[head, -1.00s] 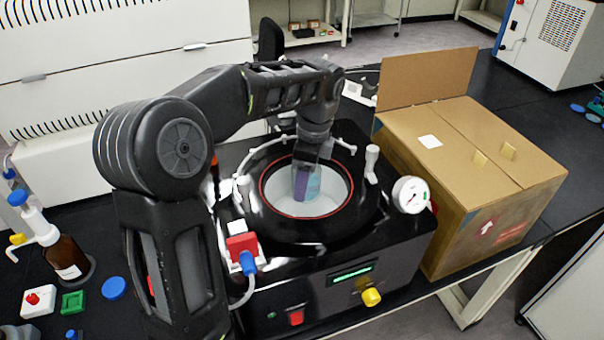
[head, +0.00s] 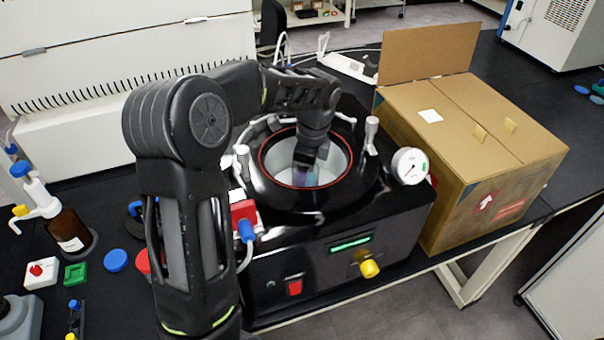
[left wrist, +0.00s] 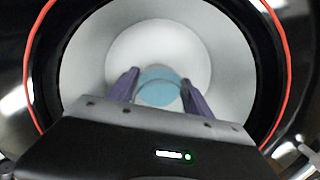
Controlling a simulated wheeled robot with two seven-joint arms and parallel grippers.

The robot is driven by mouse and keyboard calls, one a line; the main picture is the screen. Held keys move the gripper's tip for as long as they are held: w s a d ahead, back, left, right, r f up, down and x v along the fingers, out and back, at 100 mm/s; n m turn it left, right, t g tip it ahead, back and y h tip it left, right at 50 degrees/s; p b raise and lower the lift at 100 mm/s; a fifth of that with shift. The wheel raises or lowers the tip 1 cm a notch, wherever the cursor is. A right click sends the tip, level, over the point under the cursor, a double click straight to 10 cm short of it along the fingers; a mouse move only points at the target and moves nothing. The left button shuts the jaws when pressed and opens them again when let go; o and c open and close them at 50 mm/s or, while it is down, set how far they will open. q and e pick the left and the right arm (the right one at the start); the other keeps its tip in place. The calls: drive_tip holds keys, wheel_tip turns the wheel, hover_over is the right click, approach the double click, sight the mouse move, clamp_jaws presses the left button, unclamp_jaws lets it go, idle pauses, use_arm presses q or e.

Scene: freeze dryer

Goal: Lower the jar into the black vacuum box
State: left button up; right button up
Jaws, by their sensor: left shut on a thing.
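The black vacuum box (head: 345,285) stands on the bench with its round top opening facing up, ringed by a red seal (head: 346,180). My left gripper (head: 305,170) reaches down into the opening from above. In the left wrist view, its two purple fingers (left wrist: 159,92) are shut on the jar (left wrist: 160,88), a blue-green round shape between them. The pale chamber floor (left wrist: 190,45) shows beyond the jar. In the head view the jar is mostly hidden by the gripper, and I cannot tell whether it touches the floor. My right gripper is not in view.
A cardboard box (head: 475,150) with a raised flap stands right of the vacuum box. A pressure gauge (head: 409,166) and upright clamps (head: 371,135) stand around the rim. A brown bottle (head: 68,230) and small coloured items lie on the bench at left.

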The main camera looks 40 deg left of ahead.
use_arm(q)
drive_tip(key=shift+f, duration=0.2)
idle(0.9)
drive_tip(key=o, duration=1.7)
drive_tip(key=shift+o, duration=0.4)
drive_tip(key=shift+o, duration=1.4)
drive_tip(key=shift+r, duration=0.1)
